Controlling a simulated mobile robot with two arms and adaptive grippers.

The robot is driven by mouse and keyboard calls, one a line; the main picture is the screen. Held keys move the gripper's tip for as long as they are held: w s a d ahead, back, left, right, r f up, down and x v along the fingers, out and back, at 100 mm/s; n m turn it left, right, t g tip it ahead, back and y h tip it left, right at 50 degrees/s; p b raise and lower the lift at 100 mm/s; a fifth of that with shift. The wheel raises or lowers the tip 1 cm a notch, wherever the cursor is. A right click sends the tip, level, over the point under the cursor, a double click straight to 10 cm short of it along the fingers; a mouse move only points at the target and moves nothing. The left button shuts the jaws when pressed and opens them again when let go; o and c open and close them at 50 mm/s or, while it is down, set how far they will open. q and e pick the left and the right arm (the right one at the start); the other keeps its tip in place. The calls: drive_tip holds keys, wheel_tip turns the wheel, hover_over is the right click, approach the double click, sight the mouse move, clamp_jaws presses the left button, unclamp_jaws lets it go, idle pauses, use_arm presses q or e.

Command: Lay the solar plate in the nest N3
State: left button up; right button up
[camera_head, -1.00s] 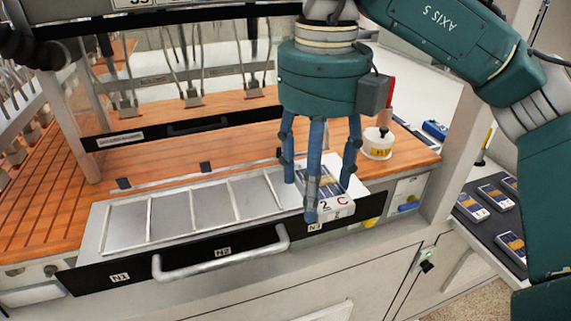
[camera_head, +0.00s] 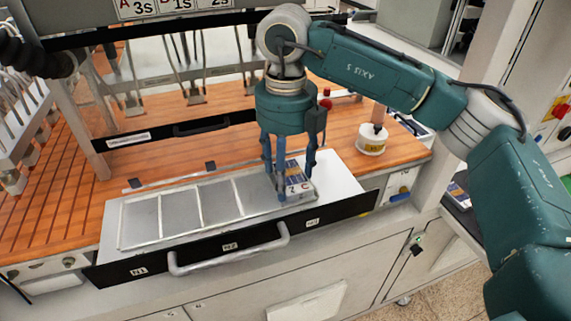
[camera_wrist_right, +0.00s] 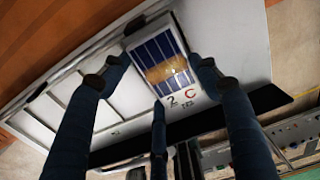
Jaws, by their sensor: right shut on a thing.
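The solar plate (camera_head: 297,178) is a small dark-blue panel with a tan patch and a white end marked "2 C". My right gripper (camera_head: 288,185) points down and is shut on it; the right wrist view shows the plate (camera_wrist_right: 160,62) between the fingers (camera_wrist_right: 160,85). The plate is over the right end of the silver nest tray (camera_head: 178,216); I cannot tell whether it touches. The tray lies on a pulled-out drawer with labels N1 (camera_head: 138,270), N2 (camera_head: 230,246) and N3 (camera_head: 312,222). The plate is behind N3. My left gripper is out of view.
The drawer handle (camera_head: 230,258) sticks out in front. A white round pot (camera_head: 372,140) stands on the orange bench at the right. A frame post (camera_head: 75,125) rises at the left. The left compartments (camera_head: 140,222) look empty.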

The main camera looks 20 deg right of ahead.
drive_tip(key=shift+w+f, duration=0.15)
drive_tip(key=shift+w, duration=0.05)
drive_tip(key=shift+f+b, duration=0.3)
drive_tip(key=shift+b, duration=0.1)
drive_tip(key=shift+s+f+b, duration=0.25)
drive_tip(key=shift+f+b, duration=0.1)
drive_tip(key=shift+f, duration=0.05)
drive_tip(key=o, duration=1.3)
drive_tip(key=shift+s, duration=0.1)
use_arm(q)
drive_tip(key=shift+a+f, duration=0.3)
use_arm(e)
drive_tip(key=shift+f, duration=0.1)
